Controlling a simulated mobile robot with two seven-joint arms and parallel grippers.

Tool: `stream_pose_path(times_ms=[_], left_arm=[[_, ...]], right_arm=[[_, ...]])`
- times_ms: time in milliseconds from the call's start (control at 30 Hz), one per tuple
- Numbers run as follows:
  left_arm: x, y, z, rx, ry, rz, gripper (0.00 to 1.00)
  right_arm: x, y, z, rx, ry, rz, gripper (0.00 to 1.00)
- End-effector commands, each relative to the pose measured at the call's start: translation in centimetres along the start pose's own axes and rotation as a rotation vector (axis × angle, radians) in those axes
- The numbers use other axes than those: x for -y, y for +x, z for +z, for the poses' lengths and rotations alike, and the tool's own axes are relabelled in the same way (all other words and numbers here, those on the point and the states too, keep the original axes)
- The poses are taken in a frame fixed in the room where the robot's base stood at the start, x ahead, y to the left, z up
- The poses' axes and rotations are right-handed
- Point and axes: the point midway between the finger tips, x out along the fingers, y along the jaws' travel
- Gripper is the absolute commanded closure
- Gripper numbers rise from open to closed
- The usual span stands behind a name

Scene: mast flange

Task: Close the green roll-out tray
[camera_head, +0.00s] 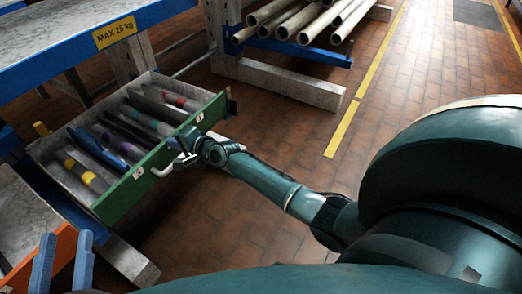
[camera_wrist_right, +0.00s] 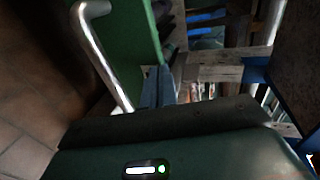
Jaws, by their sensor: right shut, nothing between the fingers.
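The roll-out tray with the green front panel (camera_head: 125,193) stands pulled out from under the blue-edged bench. It holds several dark and blue tools with coloured bands. A pale bar handle (camera_head: 160,172) is on its front; the handle (camera_wrist_right: 100,55) and green panel (camera_wrist_right: 140,40) also show in the right wrist view. My right gripper (camera_head: 180,150) is at the outer side of the front panel, beside the handle; its fingers (camera_wrist_right: 157,88) are shut and empty. Whether they touch the panel is unclear. My left gripper (camera_head: 64,262) shows two blue fingers apart at the lower left, empty.
The bench (camera_head: 85,50) with a yellow load label (camera_head: 115,32) is above the tray. A rack of pipes (camera_head: 300,25) stands behind. An orange part (camera_head: 45,255) is near my left gripper. The tiled floor (camera_head: 210,225) in front of the tray is clear.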

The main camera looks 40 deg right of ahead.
Motion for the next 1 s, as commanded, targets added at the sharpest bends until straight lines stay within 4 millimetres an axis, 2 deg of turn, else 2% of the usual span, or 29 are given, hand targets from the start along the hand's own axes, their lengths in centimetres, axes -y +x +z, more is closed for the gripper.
stream_pose_path(times_ms=[333,1000], left_arm=[[0.2,0.4,-1.0,-0.054,0.031,0.010,0.65],[0.4,0.5,-0.9,-0.036,0.026,0.002,0.65]], right_arm=[[0.3,1.2,0.0,0.000,0.001,0.001,1.00],[0.7,1.2,0.2,-0.002,0.001,-0.004,1.00]])
